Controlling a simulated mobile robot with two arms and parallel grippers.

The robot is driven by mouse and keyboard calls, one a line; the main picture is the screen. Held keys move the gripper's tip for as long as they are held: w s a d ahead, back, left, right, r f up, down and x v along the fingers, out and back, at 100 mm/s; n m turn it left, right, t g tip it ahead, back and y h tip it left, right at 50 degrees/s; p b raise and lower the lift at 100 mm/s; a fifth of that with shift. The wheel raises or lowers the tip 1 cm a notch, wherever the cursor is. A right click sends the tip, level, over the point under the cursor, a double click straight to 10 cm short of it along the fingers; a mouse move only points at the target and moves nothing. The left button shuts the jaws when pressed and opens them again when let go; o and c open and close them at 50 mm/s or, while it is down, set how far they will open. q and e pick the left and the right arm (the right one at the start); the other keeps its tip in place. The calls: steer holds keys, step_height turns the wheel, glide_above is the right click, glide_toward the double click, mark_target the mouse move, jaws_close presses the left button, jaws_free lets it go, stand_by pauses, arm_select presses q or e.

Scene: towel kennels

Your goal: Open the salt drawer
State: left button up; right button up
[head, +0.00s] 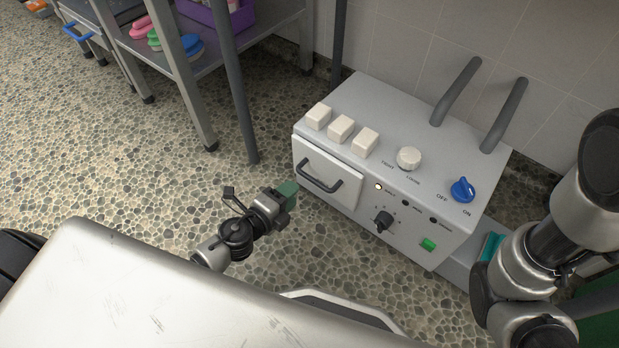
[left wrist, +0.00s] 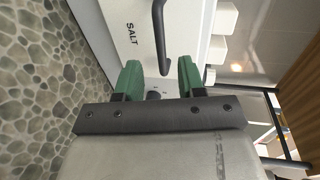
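The salt drawer (head: 329,170) is a white front at the left of a white machine (head: 375,130); it looks closed. Its dark bar handle (head: 318,178) also shows in the left wrist view (left wrist: 162,45), beside the word SALT (left wrist: 131,33). My left gripper (head: 288,190) is just in front of and below the handle in the head view. In the left wrist view its two green fingers (left wrist: 160,75) are apart with nothing between them, and the handle lies ahead, apart from them. My right arm shows at the right edge of the head view; its gripper cannot be made out.
The machine's top has several white blocks (head: 341,128), a white knob (head: 409,157), a blue knob (head: 462,189) and two grey pipes (head: 455,92). A black dial (head: 383,221) and green button (head: 428,244) are on its front. A metal shelf (head: 235,50) stands behind left. Pebbled floor is clear between.

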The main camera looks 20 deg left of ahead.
mark_target(308, 179)
arm_select(q)
steer(key=b+x, duration=0.1)
steer(key=x, duration=0.7)
steer(key=shift+w, duration=0.15)
jaws_close()
